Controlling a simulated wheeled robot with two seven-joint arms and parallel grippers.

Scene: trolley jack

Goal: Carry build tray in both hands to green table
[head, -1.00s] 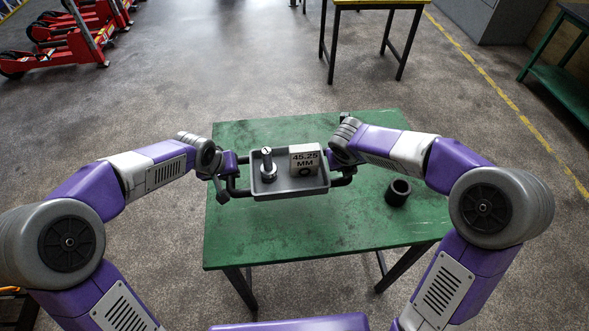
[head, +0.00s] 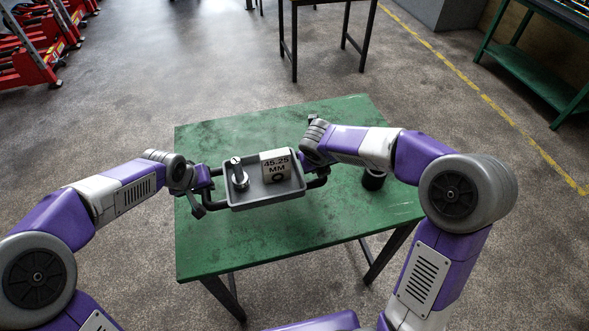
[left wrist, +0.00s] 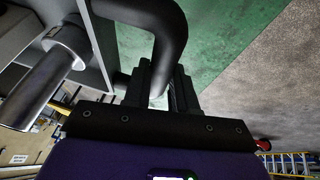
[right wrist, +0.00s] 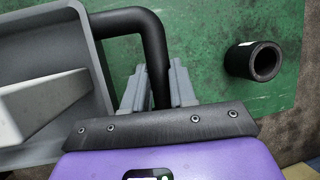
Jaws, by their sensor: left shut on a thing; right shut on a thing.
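The grey build tray (head: 265,198) is in the head view, over the green table (head: 300,239). I cannot tell whether its base touches the table top. It holds a metal cylinder part (head: 239,176) on the left and a box-like block (head: 276,166) marked "45.25 MM". My left gripper (head: 207,185) is shut on the tray's left handle, and the dark bar shows between its fingers in the left wrist view (left wrist: 160,90). My right gripper (right wrist: 160,90) is shut on the right handle, seen in the right wrist view; in the head view its arm partly hides it.
A black ring (right wrist: 256,61) stands on the green table right of the tray, partly behind my right arm in the head view. Another table (head: 320,5) stands at the back, a green shelf (head: 530,65) at the back right, red jacks (head: 25,60) at the back left.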

